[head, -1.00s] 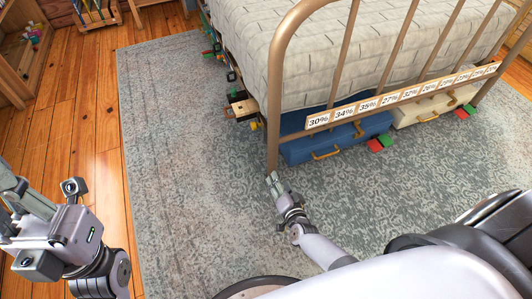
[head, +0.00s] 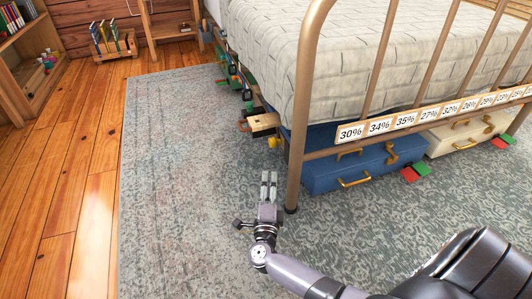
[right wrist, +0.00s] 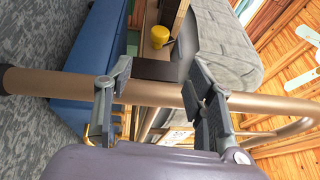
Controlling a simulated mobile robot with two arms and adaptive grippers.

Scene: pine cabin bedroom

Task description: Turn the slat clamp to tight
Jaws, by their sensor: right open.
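Under the near corner of the bed, a yellow knob (head: 273,142) hangs below a light wooden block (head: 264,122); it may be the slat clamp's handle, but I cannot tell its setting. The yellow knob (right wrist: 184,46) also shows in the right wrist view, beyond and between the fingertips. My right gripper (head: 268,180) is open and empty, low over the rug just left of the bed's corner post (head: 296,150). In the right wrist view the post (right wrist: 60,84) crosses behind the fingers of the gripper (right wrist: 164,72). My left gripper is out of view.
A blue drawer (head: 325,178) and a white drawer (head: 455,138) sit under the bed's foot end. A rail with percentage labels (head: 405,120) runs above them. Several coloured clamp-like parts (head: 233,75) line the bed side. The rug (head: 180,170) left of the bed is clear.

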